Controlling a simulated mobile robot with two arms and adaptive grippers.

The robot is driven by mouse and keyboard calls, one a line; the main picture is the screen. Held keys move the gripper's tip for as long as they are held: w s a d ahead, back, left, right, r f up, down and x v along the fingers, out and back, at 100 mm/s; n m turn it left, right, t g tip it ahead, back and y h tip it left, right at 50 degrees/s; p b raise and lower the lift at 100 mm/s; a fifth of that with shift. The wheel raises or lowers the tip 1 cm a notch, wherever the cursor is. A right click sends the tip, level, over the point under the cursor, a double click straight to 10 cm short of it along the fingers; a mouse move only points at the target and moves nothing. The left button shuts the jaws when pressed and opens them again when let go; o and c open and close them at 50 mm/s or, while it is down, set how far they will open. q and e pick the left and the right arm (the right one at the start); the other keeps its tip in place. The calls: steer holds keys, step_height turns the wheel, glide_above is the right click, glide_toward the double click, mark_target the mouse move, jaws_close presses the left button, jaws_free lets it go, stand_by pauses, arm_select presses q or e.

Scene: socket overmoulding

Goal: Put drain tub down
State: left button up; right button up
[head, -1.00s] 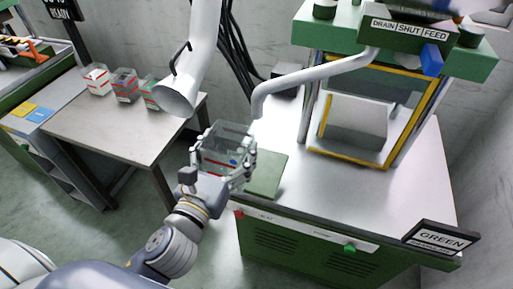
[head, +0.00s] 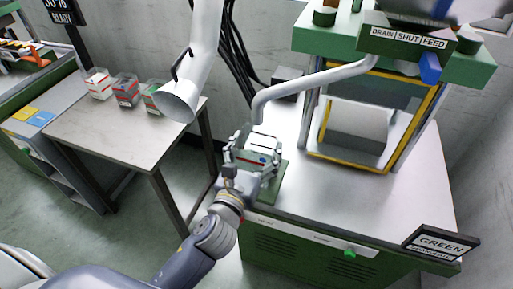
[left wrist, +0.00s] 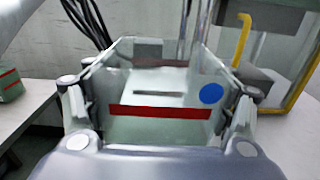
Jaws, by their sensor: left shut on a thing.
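The drain tub is a clear box (head: 262,158) with a red stripe and a blue dot. It is in my left gripper (head: 252,160), whose fingers close on it from both sides. In the left wrist view the tub (left wrist: 160,112) fills the middle, between the two fingers (left wrist: 160,118). The tub is over or on the green pad (head: 275,190) at the left end of the machine bench, below the bent grey spout (head: 262,108). I cannot tell whether its bottom touches the pad. My right gripper does not show.
The machine (head: 425,42) has a DRAIN/SHUT/FEED label, a blue lever (head: 430,68) and a yellow-framed guard (head: 345,163). A grey side table (head: 120,135) holds several clear tubs at its back. A wide grey duct (head: 182,95) hangs left of the spout. A GREEN sign (head: 440,240) stands at the bench's right front.

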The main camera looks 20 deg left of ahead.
arm_select(q)
steer(key=shift+f, duration=0.1)
steer(key=o, duration=1.1)
steer(key=shift+c, duration=0.2)
steer(key=shift+s, duration=0.15)
steer(key=s+b, duration=0.1)
steer(key=s, duration=0.4)
steer(key=s+b, duration=0.1)
steer(key=s, duration=0.4)
steer(key=shift+a+b, duration=0.2)
steer(key=shift+b, duration=0.15)
steer(key=shift+s, duration=0.85)
